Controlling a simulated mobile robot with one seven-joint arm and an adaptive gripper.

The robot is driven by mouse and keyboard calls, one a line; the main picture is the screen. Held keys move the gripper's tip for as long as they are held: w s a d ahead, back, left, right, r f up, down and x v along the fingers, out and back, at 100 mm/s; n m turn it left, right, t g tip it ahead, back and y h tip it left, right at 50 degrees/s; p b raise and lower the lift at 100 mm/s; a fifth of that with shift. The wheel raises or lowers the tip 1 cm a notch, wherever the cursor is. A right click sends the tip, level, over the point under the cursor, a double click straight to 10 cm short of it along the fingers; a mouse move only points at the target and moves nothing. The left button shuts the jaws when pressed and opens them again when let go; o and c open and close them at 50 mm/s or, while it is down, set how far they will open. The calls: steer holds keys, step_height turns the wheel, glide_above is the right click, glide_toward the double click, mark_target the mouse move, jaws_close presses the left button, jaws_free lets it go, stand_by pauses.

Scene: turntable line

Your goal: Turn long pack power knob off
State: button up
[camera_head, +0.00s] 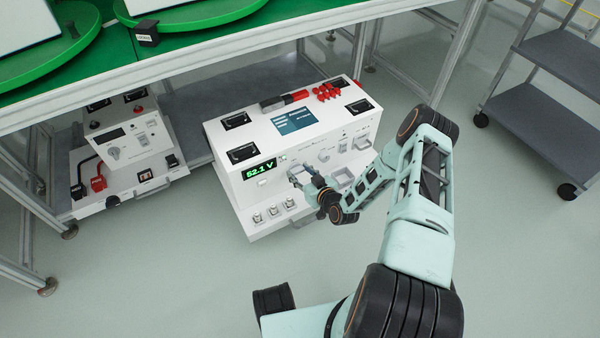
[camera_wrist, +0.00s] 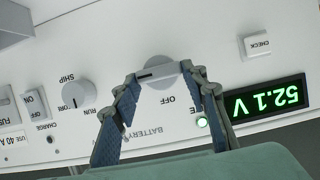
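The display also shows upside down in the wrist view (camera_wrist: 265,98). In the wrist view, a round grey-white knob (camera_wrist: 162,70) with a dark mark towards the left sits above the printed words OFF and BATTERY. My gripper (camera_wrist: 160,76) is at the front panel, one finger on each side of this knob. The fingers are spread; whether they touch it is unclear. In the head view, my gripper (camera_head: 296,174) hides the knob.
A second knob (camera_wrist: 77,93), marked SHIP and RUN, is left in the wrist view, near an ON/OFF switch (camera_wrist: 35,104). A CHECK button (camera_wrist: 257,45) is right. A smaller white unit (camera_head: 125,140) stands left under the green-topped table (camera_head: 110,50). A grey cart (camera_head: 545,110) stands right.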

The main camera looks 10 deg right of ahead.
steer(key=c, duration=0.5)
steer(key=shift+a, duration=0.1)
steer(key=shift+a+r+n+h+p, duration=0.1)
steer(key=shift+a+n+h+p, duration=0.25)
steer(key=shift+n+h, duration=0.35)
steer(key=n, duration=0.1)
steer(key=n+t+h, duration=0.1)
steer(key=n, duration=0.2)
steer(key=shift+s+a+f+t+h, duration=0.1)
steer(key=shift+a+f+t+h, duration=0.15)
steer(key=shift+t+h, duration=0.15)
steer(key=n, duration=0.1)
steer(key=n+t+h, duration=0.1)
steer(key=n, duration=0.1)
steer(key=n+t, duration=0.1)
steer(key=shift+a+f+n+h+b, duration=0.15)
steer(key=shift+f+n+h+b, duration=0.15)
steer(key=shift+n+h+b, duration=0.1)
steer(key=shift+f+n+t, duration=0.15)
steer(key=shift+n+t, duration=0.55)
steer(key=shift+n, duration=0.9)
